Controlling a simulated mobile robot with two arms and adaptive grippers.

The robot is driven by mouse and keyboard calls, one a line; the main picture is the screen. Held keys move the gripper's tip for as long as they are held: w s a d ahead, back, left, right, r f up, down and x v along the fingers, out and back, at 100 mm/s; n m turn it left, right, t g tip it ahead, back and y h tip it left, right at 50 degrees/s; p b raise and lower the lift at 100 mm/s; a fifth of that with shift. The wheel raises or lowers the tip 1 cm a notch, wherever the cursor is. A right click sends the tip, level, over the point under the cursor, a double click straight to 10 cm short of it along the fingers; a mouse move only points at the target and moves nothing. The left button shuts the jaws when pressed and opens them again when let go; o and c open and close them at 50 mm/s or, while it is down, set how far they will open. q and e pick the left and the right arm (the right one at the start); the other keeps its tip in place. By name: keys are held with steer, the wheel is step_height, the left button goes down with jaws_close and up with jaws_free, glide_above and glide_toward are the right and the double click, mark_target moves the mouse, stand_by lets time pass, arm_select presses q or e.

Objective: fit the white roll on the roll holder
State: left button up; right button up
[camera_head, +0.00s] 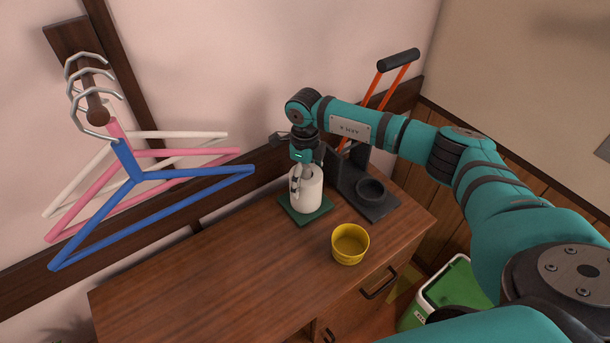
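The white roll (311,195) stands upright over a dark green square base (289,208) on the wooden cabinet top, near the wall. This base looks like the foot of the roll holder; any post is hidden by the roll and my gripper. My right gripper (299,182) points down at the roll's top and left side. One finger lies against the roll's outer side; the other is not clearly seen. I cannot tell whether the fingers grip the roll, or whether the roll rests fully on the base. My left gripper is not in view.
A yellow cup (350,245) stands in front of the base. A black stand (376,203) with a round cup is close on the right. Coloured hangers (150,175) hang at the left. A green and white bin (445,290) is below right. The cabinet top's left part is clear.

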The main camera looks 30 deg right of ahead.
steer(key=shift+r, duration=0.1)
step_height(320, 180, up, 12)
steer(key=shift+f, duration=0.1)
stand_by(0.4)
stand_by(0.5)
